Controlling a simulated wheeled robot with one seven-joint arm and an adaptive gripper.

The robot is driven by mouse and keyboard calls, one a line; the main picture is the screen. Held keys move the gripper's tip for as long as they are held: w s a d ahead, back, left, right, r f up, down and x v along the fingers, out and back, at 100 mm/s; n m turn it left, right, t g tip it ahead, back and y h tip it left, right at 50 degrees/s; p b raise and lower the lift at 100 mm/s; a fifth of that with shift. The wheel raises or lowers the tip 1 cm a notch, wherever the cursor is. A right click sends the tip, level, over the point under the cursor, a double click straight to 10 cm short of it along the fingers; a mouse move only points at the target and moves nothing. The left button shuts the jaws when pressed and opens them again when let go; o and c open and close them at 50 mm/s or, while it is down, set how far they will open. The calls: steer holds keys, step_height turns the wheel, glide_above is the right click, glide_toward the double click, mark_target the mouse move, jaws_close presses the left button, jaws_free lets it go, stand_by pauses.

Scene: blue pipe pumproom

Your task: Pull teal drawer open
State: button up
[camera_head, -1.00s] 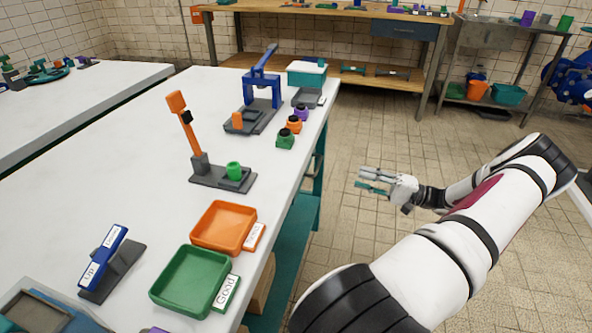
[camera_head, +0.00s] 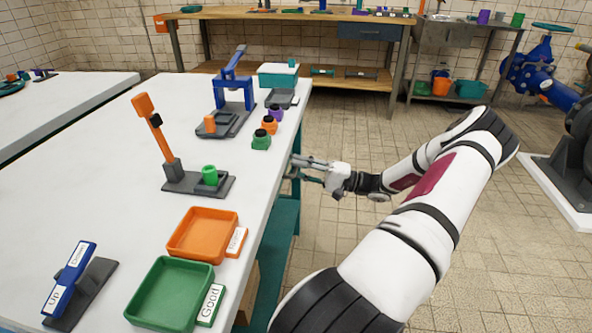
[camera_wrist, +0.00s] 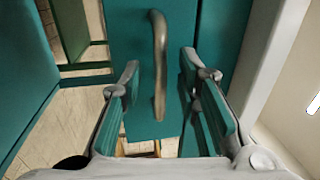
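In the wrist view, the teal drawer front (camera_wrist: 126,28) fills the upper middle. A bronze-coloured bar handle (camera_wrist: 160,62) is fixed to it. My gripper (camera_wrist: 160,78) is open, with one teal-padded finger on each side of the handle. The handle lies in the gap, and bare space shows between it and both fingers. I cannot tell how deep it sits between the fingers. In the head view, my gripper (camera_head: 298,168) is at the right edge of the white workbench (camera_head: 85,170), just below its top. The drawer front is not clearly visible there.
On the workbench near the edge are an orange tray (camera_head: 202,232), a green tray (camera_head: 170,292), a blue press (camera_head: 236,85) and several small knobs (camera_head: 262,139). Tiled floor (camera_head: 335,240) to the right is clear. A blue valve pipe (camera_head: 535,75) stands farther right.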

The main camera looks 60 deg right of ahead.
steer(key=shift+w+a+r, duration=0.1)
steer(key=shift+w+a, duration=0.1)
steer(key=shift+w, duration=0.3)
jaws_close()
steer(key=shift+s, duration=0.1)
